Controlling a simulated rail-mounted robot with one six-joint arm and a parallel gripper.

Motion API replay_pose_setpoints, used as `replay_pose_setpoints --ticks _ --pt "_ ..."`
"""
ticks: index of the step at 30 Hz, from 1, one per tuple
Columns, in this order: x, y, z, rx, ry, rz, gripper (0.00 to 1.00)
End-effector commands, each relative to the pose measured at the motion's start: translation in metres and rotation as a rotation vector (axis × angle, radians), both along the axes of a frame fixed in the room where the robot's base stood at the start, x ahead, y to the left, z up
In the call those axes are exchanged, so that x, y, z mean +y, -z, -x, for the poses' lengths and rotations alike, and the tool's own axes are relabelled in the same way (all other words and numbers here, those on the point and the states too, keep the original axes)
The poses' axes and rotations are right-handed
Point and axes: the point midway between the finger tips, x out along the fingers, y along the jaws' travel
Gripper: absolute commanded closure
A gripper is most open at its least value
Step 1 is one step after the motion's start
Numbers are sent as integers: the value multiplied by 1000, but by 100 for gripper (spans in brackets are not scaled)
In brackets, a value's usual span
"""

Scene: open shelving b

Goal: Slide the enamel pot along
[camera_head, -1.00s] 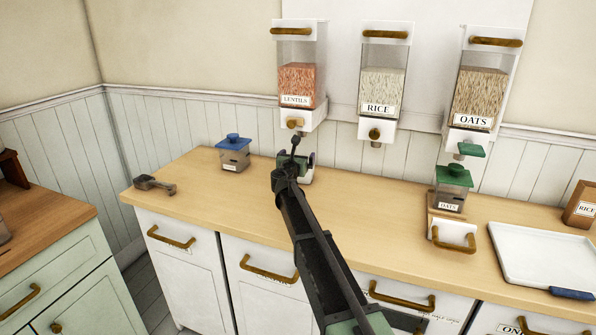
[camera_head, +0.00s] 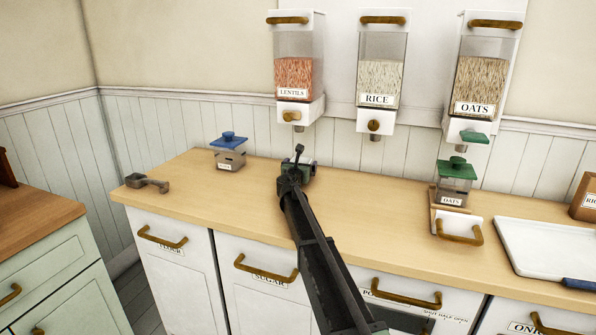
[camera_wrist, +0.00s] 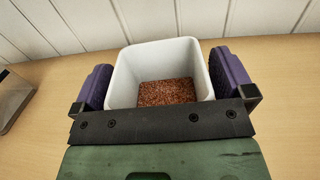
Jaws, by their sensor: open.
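The enamel pot (camera_wrist: 126,78) is a white, square, open-topped container, upright on the wooden counter, with reddish-brown lentils in its bottom. In the wrist view, my gripper (camera_wrist: 165,82) is open around it, with one purple finger pad on its left side and one on its right. The pads are close to its walls; I cannot tell whether they touch. In the head view, my gripper (camera_head: 297,172) is low over the counter below the lentils dispenser (camera_head: 295,75), and it hides the pot.
A blue-lidded jar (camera_head: 230,155) and a grey scoop (camera_head: 145,183) stand to the left on the counter (camera_head: 225,205). The rice dispenser (camera_head: 379,75) and oats dispenser (camera_head: 482,75) hang to the right. Below the oats are a green-lidded jar (camera_head: 455,185) and a white tray (camera_head: 550,245).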

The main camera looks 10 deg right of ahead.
Motion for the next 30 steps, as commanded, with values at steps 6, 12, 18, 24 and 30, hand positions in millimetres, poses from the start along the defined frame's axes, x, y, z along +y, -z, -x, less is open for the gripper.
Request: replay_pose_setpoints --ticks 6,12,18,24,30 --pt "0 0 0 0 0 0 5" --pt "0 0 1 0 0 0 35" --pt "-1 0 2 0 0 0 49" --pt "-13 0 11 0 1 0 49" --pt "-26 0 19 0 1 0 49"
